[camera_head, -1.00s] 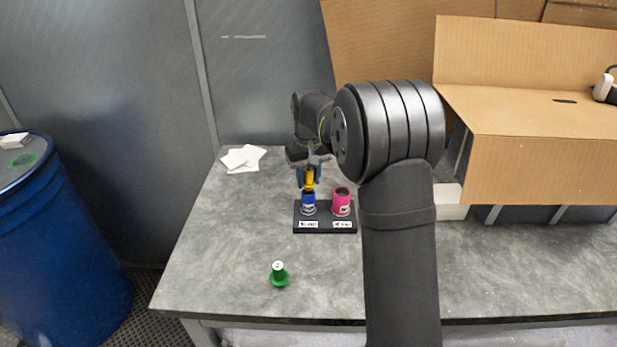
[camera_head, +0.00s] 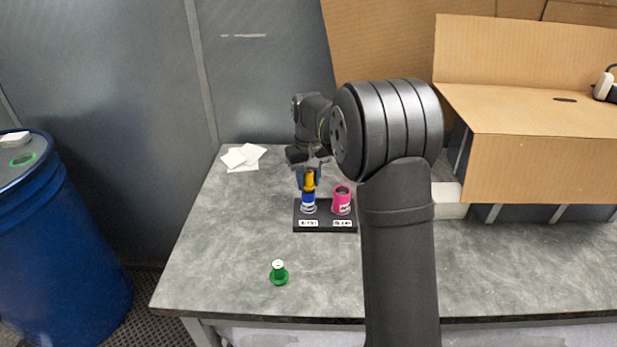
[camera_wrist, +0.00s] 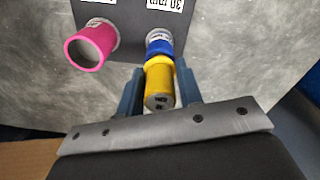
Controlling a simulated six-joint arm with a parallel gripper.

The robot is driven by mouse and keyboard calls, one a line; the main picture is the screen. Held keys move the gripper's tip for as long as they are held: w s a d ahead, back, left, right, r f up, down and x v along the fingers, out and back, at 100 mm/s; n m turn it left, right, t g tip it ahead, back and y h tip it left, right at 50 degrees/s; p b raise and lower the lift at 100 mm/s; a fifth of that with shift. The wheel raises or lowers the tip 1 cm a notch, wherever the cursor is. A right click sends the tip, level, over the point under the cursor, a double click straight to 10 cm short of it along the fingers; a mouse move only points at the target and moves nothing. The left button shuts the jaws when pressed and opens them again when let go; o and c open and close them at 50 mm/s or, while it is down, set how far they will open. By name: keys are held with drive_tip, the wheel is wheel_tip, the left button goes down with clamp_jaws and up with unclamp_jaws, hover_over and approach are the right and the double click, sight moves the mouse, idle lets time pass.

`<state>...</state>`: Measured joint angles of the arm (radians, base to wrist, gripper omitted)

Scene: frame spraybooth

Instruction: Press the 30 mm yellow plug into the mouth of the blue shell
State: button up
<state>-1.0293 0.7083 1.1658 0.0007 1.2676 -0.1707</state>
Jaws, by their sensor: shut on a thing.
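The yellow plug (camera_head: 309,181) is held upright in my gripper (camera_head: 308,178), directly above the blue shell (camera_head: 308,202). In the wrist view the plug (camera_wrist: 159,84) sits between the two fingers of my gripper (camera_wrist: 160,88), which is shut on it. Its wide yellow rim lies at the mouth of the blue shell (camera_wrist: 160,43) and hides it. The rim looks to be touching the shell or very close; I cannot tell how deep the plug sits. The blue shell stands on the left of a black base (camera_head: 326,227) with white labels.
A pink shell (camera_head: 342,202) with an open mouth stands close on the right of the same base. A green plug (camera_head: 279,274) stands near the table's front edge. White papers (camera_head: 242,157) lie at the back left. Cardboard boxes (camera_head: 540,165) fill the back right.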

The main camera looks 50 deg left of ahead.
sight(308, 171)
drive_tip(key=shift+f, duration=0.9)
drive_tip(key=o, duration=1)
drive_tip(key=shift+o, duration=0.2)
drive_tip(key=shift+r, duration=0.1)
wheel_tip(308, 171, up, 17)
drive_tip(key=shift+r, duration=0.2)
wheel_tip(308, 171, down, 17)
drive_tip(key=shift+f, duration=0.2)
drive_tip(key=shift+r, duration=0.15)
